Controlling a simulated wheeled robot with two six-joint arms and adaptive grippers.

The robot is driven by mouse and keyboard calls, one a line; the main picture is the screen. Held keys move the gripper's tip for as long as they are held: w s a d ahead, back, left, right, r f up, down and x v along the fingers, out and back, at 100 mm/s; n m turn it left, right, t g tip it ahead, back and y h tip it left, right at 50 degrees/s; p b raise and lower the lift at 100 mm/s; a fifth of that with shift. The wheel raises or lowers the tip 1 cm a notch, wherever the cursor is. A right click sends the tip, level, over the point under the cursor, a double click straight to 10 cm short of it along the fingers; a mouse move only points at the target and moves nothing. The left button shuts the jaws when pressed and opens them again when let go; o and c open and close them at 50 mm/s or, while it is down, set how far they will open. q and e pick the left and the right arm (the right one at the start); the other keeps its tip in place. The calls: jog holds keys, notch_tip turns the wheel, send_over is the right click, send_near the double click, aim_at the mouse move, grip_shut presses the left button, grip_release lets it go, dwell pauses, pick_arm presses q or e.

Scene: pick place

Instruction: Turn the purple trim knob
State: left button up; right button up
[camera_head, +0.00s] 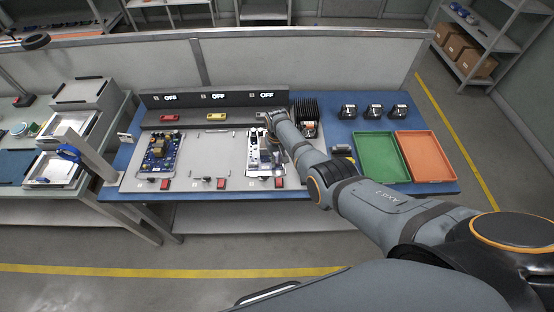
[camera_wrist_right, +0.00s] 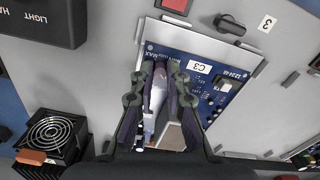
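My right gripper (camera_wrist_right: 160,70) points down at the circuit board marked C3 (camera_wrist_right: 207,72), seen close in the right wrist view. Its fingertips are close together, with a narrow gap over the board. A pale, slightly purple part shows between the fingers, but I cannot tell whether it is the trim knob or whether they touch it. In the head view the same board (camera_head: 254,168) lies at the right of the grey fixture panel, and the wrist partly covers it. My left gripper is not in view.
Another blue board (camera_head: 160,152) lies at the left of the panel; the middle station is bare. A black fan unit (camera_wrist_right: 52,137) stands near the gripper. Three OFF displays (camera_head: 215,96) line the back. Green (camera_head: 383,178) and orange (camera_head: 425,176) trays sit right.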

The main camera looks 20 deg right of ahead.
aim_at(277, 162)
jog(key=o, duration=0.4)
jog(key=shift+r, duration=0.1)
notch_tip(277, 162, up, 12)
jog(key=shift+f, duration=0.1)
dwell(0.5)
